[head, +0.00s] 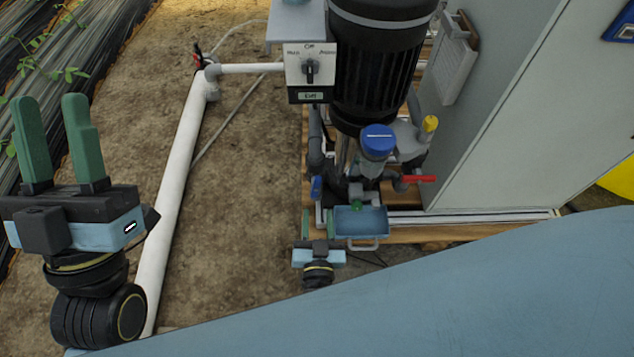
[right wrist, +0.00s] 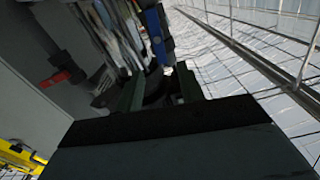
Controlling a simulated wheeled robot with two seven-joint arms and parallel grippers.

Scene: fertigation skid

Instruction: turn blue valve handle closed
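The blue valve handle (head: 316,188) is a small upright blue lever at the left of the pump's base. In the right wrist view the blue handle (right wrist: 155,35) stands beyond the fingertips, roughly in line with the gap between them. My right gripper (head: 318,215) has its green fingers apart, just below the handle in the head view, and nothing shows between them. Its fingers (right wrist: 160,80) also show apart in the right wrist view. The exact distance to the handle cannot be told. My left gripper (head: 59,138) is open and empty at the far left, away from the skid.
A blue tray (head: 350,236) sits right beside my right gripper. A red valve handle (head: 419,179), blue-capped filter (head: 377,141) and black pump motor (head: 375,70) crowd the skid. The grey cabinet (head: 520,100) stands right. A white pipe (head: 180,185) runs along bare soil left.

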